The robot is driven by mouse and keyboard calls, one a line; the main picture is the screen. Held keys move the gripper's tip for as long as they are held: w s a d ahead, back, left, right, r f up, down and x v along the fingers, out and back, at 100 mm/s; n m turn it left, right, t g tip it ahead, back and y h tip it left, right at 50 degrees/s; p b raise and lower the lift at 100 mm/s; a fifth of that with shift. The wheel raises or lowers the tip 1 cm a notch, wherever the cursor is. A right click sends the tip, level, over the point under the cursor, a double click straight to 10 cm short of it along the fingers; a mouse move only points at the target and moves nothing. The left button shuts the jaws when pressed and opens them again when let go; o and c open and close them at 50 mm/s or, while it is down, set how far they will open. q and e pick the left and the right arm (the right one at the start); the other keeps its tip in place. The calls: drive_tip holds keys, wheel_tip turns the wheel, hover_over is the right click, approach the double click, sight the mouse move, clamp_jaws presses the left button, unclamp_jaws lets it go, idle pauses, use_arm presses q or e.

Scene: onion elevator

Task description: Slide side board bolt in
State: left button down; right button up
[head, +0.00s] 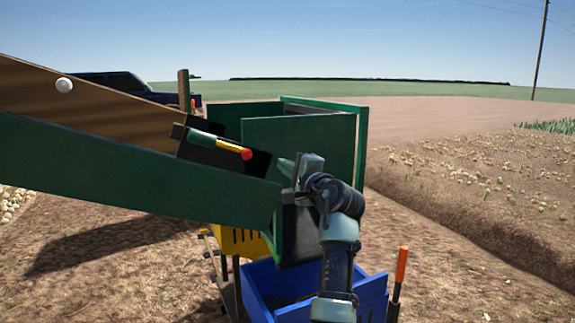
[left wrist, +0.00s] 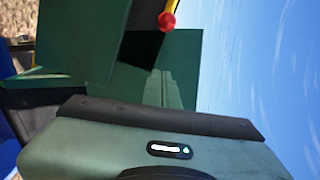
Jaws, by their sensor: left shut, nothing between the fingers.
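The side board bolt (head: 231,147) is a yellow rod with a red end, lying in a green sleeve on the side of the conveyor chute. Its red end also shows in the left wrist view (left wrist: 167,20). The rod sticks out of the sleeve toward the lower right. My left gripper (head: 284,167) is shut and empty, to the right of and a little below the red end, apart from it. In the left wrist view its shut fingers (left wrist: 165,88) point up toward the green board. My right gripper is not in view.
The green side board (head: 130,172) of the chute slopes down from the left. A green bin (head: 300,145) stands behind my gripper. A blue crate (head: 262,312) is below my arm. A white onion (head: 64,85) lies on the brown belt. Open field lies to the right.

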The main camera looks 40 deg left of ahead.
sight(243, 153)
use_arm(q)
drive_tip(key=a+p, duration=0.3)
drive_tip(key=a, duration=0.4)
drive_tip(key=shift+s+r, duration=0.4)
drive_tip(key=shift+a+r, duration=0.1)
drive_tip(key=s+p, duration=0.1)
drive_tip(key=s+a+r+p, duration=0.1)
drive_tip(key=s+p, duration=0.1)
drive_tip(key=s+a+r+p, duration=0.1)
drive_tip(key=p, duration=0.1)
drive_tip(key=shift+s+a, duration=0.15)
drive_tip(key=shift+s, duration=0.1)
drive_tip(key=shift+a, duration=0.1)
